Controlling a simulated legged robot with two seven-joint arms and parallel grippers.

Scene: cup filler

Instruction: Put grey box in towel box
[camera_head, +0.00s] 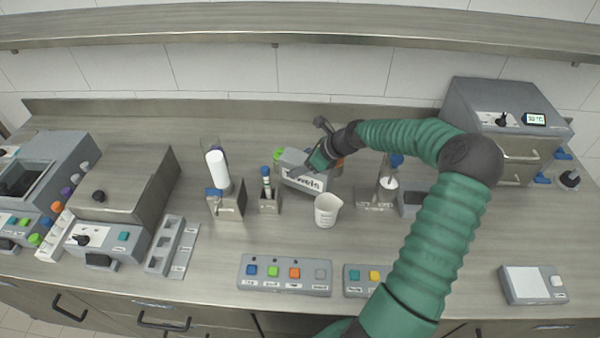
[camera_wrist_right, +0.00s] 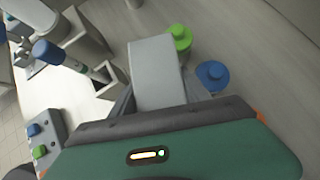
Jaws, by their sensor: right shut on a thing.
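A pale grey box (camera_head: 292,160) with a label ending in "wels" stands near the back middle of the counter in the head view, partly behind my right gripper (camera_head: 318,160). In the right wrist view a plain grey box (camera_wrist_right: 155,70) lies between the fingers of my right gripper (camera_wrist_right: 157,100), which is shut on it. I cannot tell whether the held grey box and the labelled towel box are one piece or two, as the gripper hides part of them. My left gripper is not in view.
A white beaker (camera_head: 327,210) stands just in front. A small holder with a blue-capped tube (camera_head: 266,183) is to the left. Green (camera_wrist_right: 180,38) and blue (camera_wrist_right: 212,75) capped things are close to the held box. A grey heating unit (camera_head: 505,125) stands at the right.

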